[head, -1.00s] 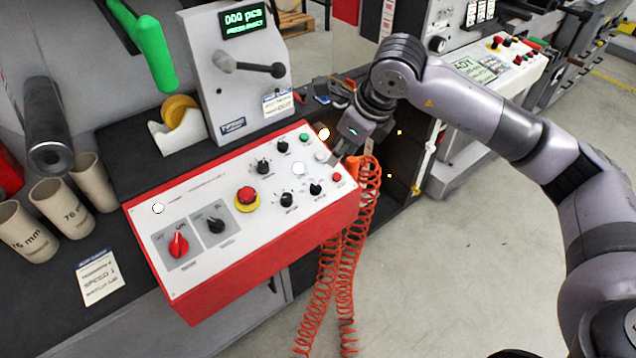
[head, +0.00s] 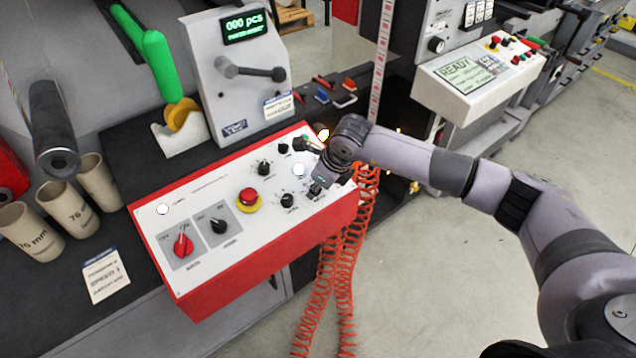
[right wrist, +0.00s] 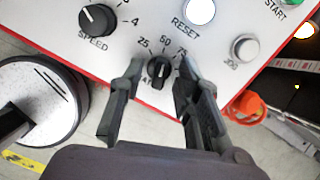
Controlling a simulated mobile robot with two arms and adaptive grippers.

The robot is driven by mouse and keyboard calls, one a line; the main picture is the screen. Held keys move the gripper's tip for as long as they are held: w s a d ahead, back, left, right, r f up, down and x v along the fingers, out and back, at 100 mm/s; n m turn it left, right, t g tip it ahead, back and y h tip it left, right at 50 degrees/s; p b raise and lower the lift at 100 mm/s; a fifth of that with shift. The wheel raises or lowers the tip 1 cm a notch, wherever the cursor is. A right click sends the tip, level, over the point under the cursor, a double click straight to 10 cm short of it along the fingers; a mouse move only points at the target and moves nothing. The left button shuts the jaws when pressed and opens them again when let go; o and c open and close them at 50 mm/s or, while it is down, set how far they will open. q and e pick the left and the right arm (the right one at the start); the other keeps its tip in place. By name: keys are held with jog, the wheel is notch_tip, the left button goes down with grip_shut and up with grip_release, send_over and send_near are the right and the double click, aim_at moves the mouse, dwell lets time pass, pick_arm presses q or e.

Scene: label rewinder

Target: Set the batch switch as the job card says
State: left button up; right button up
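The batch switch (right wrist: 159,70) is a small black knob marked 25, 50 and 75 on the white panel. Its pointer seems to face up, near 50; its name label is mostly covered. My right gripper (right wrist: 160,66) is open, with one finger on each side of the knob and small gaps showing. In the head view my right gripper (head: 320,178) is over the right end of the control box (head: 200,215) and hides the knob. A card (head: 105,275) lies on the bench; its print is too small to read surely. My left gripper is not in view.
A speed knob (right wrist: 98,19), a white reset button (right wrist: 200,10) and a grey button (right wrist: 244,47) are close by. A red emergency button (head: 248,196) is further left. Orange coiled hoses (head: 335,270) hang at the box's right end.

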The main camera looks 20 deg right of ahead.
jog(key=shift+c, duration=0.5)
grip_shut()
